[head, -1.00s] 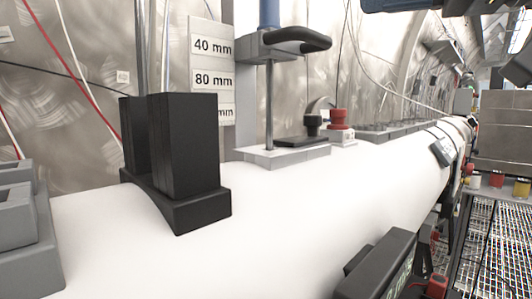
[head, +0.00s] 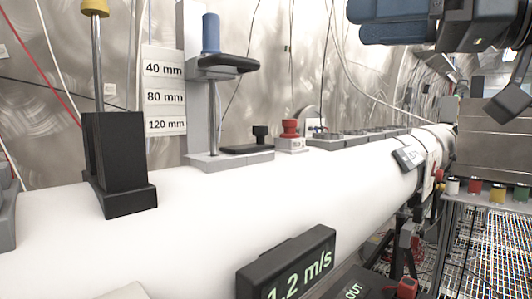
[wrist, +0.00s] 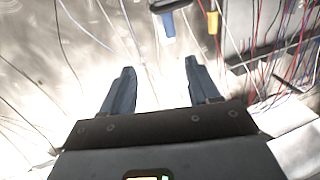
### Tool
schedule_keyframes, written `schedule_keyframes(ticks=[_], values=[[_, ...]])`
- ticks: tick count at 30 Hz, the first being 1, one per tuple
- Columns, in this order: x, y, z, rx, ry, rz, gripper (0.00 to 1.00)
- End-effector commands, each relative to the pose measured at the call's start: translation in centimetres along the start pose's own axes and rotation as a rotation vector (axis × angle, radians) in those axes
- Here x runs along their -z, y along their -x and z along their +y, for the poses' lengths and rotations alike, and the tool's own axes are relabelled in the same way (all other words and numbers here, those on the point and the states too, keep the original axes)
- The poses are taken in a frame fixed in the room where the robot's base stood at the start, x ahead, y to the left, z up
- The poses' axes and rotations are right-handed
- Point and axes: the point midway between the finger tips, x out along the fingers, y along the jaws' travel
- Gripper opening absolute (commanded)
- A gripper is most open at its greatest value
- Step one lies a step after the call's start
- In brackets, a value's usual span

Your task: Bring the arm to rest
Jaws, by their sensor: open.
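My gripper (wrist: 160,88) is open in the wrist view, its two dark blue fingers spread apart with nothing between them. In the head view my gripper (head: 358,22) is at the top right, its dark blue fingers pointing left. It is in the air, apart from the bench fixtures.
A blue-handled press (head: 212,95) stands on the white pipe (head: 200,215), right of a black block (head: 122,150) with a yellow-topped rod (head: 95,8). A speed display (head: 290,265) is in front. A steel box (head: 490,150) stands at right. Loose cables hang along the wall.

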Motion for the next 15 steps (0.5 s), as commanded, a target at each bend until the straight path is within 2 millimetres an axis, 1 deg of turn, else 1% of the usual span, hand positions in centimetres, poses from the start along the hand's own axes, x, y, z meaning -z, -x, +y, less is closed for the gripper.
schedule_keyframes(ticks=[5, 10, 14, 15], values=[[-1.6, -0.3, 1.2, -0.026, -0.055, 0.038, 0.61], [-3.7, -0.5, 2.8, -0.07, -0.121, 0.088, 0.61], [-6.4, -0.5, 4.3, -0.123, -0.193, 0.136, 0.61], [-7.6, -0.5, 4.8, -0.147, -0.218, 0.153, 0.61]])
